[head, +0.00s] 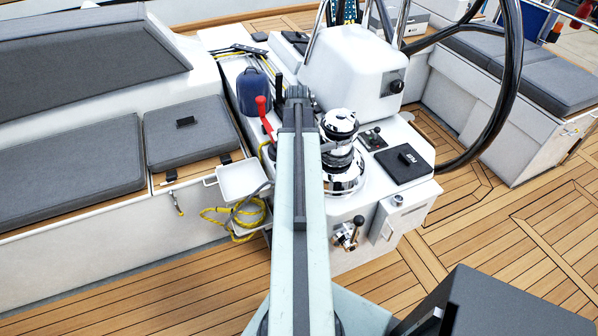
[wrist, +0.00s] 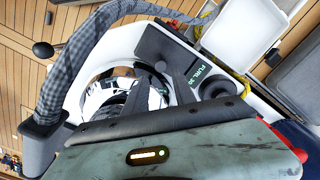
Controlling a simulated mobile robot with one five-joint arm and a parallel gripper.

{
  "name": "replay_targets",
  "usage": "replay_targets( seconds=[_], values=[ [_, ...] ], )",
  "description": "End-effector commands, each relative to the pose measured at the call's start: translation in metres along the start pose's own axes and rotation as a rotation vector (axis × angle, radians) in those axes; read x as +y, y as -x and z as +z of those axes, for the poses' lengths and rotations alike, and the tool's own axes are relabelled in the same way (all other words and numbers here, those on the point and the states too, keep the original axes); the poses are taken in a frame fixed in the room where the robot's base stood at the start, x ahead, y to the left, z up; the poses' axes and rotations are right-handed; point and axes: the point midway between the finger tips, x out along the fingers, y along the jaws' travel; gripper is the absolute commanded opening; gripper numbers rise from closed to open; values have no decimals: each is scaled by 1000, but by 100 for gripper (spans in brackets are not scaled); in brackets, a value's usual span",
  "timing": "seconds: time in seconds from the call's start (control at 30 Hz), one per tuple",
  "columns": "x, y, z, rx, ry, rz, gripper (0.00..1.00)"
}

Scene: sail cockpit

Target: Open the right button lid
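My gripper (wrist: 156,82) shows in the wrist view as two dark fingers spread apart, with nothing clearly held between them. They hang over a white console top beside a shiny chrome winch (wrist: 105,88). A round black button cover (wrist: 218,86) lies right of the fingers, next to a black plate marked FURL (wrist: 165,48). Another dark round shape is partly hidden behind the fingers. I cannot tell which cover is the right lid, or whether it is lifted. In the head view my arm ends at the gripper (head: 298,95), left of the chrome winch (head: 340,150); its fingertips are hidden.
A black panel (head: 404,163) and a small switch panel (head: 372,139) are right of the winch. A red lever (head: 264,112), blue bag (head: 253,92) and white tray (head: 240,181) stand left of my arm. A steering wheel (head: 512,70) rises at right. Teak deck (head: 480,240) is clear.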

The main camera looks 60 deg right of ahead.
Motion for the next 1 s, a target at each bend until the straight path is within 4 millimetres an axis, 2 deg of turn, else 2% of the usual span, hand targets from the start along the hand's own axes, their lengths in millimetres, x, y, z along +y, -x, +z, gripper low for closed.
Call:
replay_targets(
  seconds=[0.03, 0.3, 0.43, 0.67, 0.77, 0.8, 1.0],
  values=[
    [0, -15, 0, 0, 0, 0, 32],
    [0, -61, 0, 0, 1, 0, 32],
    [0, -68, 0, 0, 1, 0, 32],
    [0, -65, 0, 0, 1, 0, 32],
    [0, -65, 0, 0, 0, 0, 4],
    [0, -65, 0, 0, 0, 0, 0],
    [1, -65, 0, 0, 0, 1, 0]
  ],
)
